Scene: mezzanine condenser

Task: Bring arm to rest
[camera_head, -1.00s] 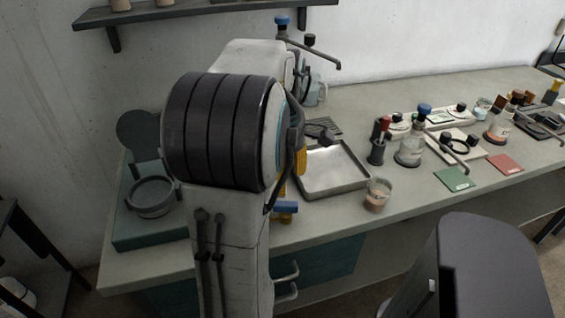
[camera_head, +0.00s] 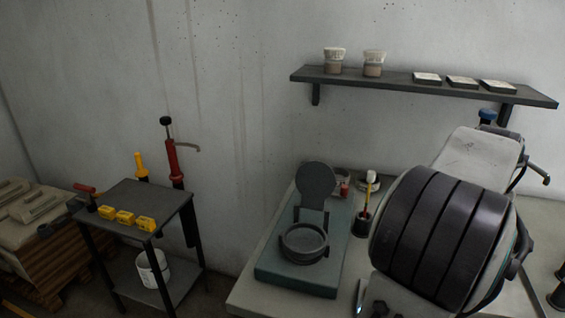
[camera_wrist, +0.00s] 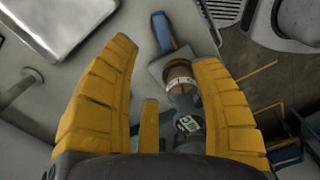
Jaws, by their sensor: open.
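A teal base with a round dark dish (camera_head: 303,243) stands on the bench (camera_head: 250,290) left of my arm. A wall shelf (camera_head: 420,86) holds cups and small trays. A dark side table (camera_head: 130,205) carries yellow blocks. A metal tray (camera_wrist: 62,22) shows in the wrist view.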

